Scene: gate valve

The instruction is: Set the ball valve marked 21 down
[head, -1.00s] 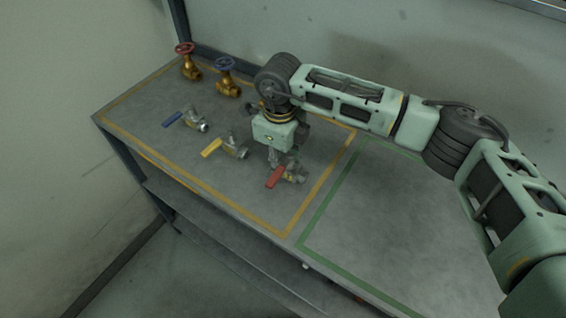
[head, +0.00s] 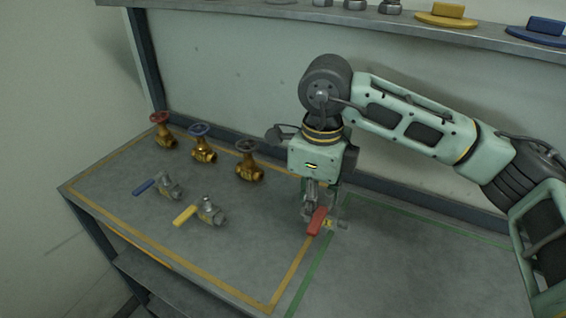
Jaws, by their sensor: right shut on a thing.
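A ball valve with a red lever (head: 317,222) and a grey metal body hangs at my right gripper (head: 311,208), near the line between the yellow-outlined and green-outlined areas. My right gripper points down and is shut on this valve. A small yellow mark shows on its body, but I cannot read a number. Whether the valve touches the bench top is hard to tell. Two other ball valves lie to the left: one with a blue lever (head: 168,187) and one with a yellow lever (head: 209,213). My left gripper is not in view.
Three brass gate valves stand along the back: red wheel (head: 163,133), blue wheel (head: 203,147) and dark wheel (head: 248,165). The green-outlined area (head: 410,265) of the bench is clear. A shelf (head: 400,16) with flanges and fittings runs above at the back.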

